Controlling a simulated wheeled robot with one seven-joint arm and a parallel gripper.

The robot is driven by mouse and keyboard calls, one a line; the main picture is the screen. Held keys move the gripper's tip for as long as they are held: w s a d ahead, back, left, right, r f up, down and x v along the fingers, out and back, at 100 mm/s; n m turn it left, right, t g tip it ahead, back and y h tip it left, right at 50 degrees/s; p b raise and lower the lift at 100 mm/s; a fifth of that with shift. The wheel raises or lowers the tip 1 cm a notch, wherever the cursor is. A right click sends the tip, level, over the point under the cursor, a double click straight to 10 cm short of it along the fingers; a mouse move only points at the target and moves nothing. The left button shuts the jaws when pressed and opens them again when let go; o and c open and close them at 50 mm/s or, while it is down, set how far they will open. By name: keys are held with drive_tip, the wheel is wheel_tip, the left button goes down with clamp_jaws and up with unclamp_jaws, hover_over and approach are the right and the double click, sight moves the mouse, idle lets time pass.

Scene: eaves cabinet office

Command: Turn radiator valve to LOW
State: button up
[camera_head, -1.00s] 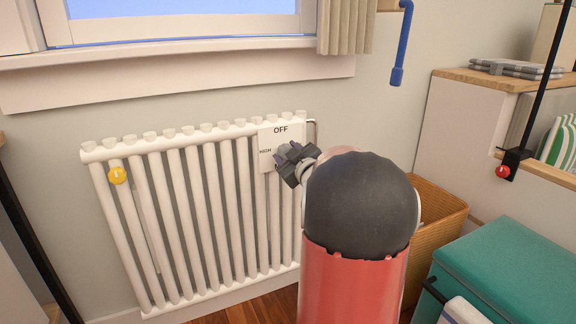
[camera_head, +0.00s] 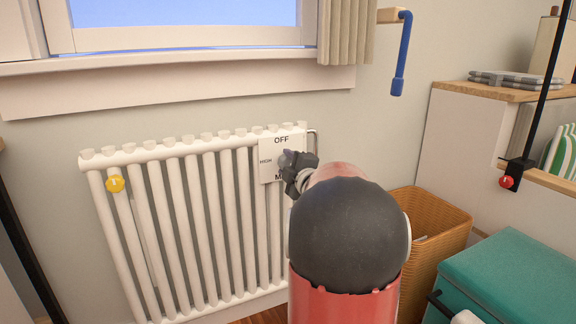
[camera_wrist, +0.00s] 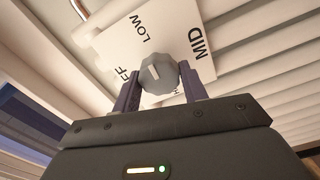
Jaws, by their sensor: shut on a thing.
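The radiator valve is a round grey knob (camera_wrist: 158,74) on a white label plate (camera_wrist: 108,50). OFF, LOW and MID show in the wrist view; OFF is partly cut by a finger. A pale mark on the knob leans toward the LOW side, though its exact aim is hard to tell. My gripper (camera_wrist: 157,78) has one dark finger on each side of the knob and is shut on it. In the head view, my gripper (camera_head: 299,172) is at the plate (camera_head: 270,150), which shows OFF and HIGH. My arm hides the plate's lower right there.
The white radiator (camera_head: 190,220) stands against the wall under the window sill (camera_head: 180,85). A yellow round piece (camera_head: 115,184) is at its left. An orange wicker basket (camera_head: 440,225) and a teal box (camera_head: 510,275) stand close to my arm's right.

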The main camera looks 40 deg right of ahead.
drive_tip(key=shift+f+n, duration=0.1)
drive_tip(key=shift+n, duration=0.2)
drive_tip(key=o, duration=1)
drive_tip(key=v, duration=0.8)
drive_tip(key=shift+w, duration=0.1)
